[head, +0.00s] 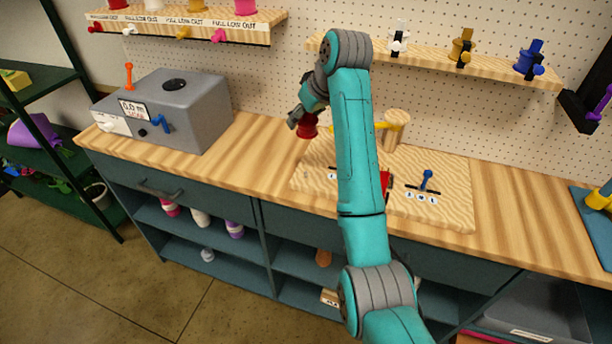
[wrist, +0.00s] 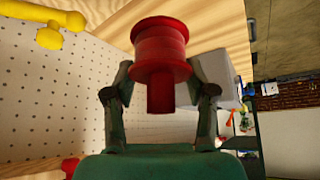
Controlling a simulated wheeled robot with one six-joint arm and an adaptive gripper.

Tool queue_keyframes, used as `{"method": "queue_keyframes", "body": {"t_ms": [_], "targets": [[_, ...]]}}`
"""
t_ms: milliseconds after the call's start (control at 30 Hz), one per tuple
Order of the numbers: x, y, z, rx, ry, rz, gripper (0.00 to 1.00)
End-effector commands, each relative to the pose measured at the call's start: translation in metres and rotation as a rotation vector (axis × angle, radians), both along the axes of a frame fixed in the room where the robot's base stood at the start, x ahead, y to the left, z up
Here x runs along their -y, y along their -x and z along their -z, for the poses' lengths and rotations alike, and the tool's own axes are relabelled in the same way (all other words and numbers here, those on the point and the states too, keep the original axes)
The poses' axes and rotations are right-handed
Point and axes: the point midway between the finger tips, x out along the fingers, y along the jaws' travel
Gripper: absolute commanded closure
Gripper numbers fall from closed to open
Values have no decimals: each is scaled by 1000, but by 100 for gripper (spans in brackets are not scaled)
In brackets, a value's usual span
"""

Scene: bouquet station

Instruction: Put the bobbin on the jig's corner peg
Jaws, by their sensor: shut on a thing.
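My gripper (head: 308,112) is shut on a red bobbin (head: 307,128). In the head view it is at the back left of the jig board, and I cannot tell whether the bobbin touches anything. In the wrist view the bobbin (wrist: 160,45) sits between the two fingers of my gripper (wrist: 160,82), with its narrower end toward the palm. The jig (head: 440,208) is a light wooden board on the worktop, with a wooden post (head: 396,130) at its back and a small blue lever (head: 426,180) at the right. I cannot make out a corner peg; my arm hides part of the board.
A grey box with a display (head: 170,105) stands left on the worktop (head: 250,150). A yellow piece (head: 392,118) sticks out from the post. Shelves above hold coloured spools and a row of valve-like pieces (head: 462,48). A red part (head: 386,181) shows beside my arm.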

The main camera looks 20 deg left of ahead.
Motion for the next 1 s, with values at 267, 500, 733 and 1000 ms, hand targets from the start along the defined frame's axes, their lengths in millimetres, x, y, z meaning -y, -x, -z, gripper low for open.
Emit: {"method": "queue_keyframes", "body": {"t_ms": [267,500,733,1000], "targets": [[0,11,37,1,1,0,79],[0,12,69,-1,3,-1,79],[0,11,99,1,1,0,79],[0,11,130,-1,2,-1,79]]}}
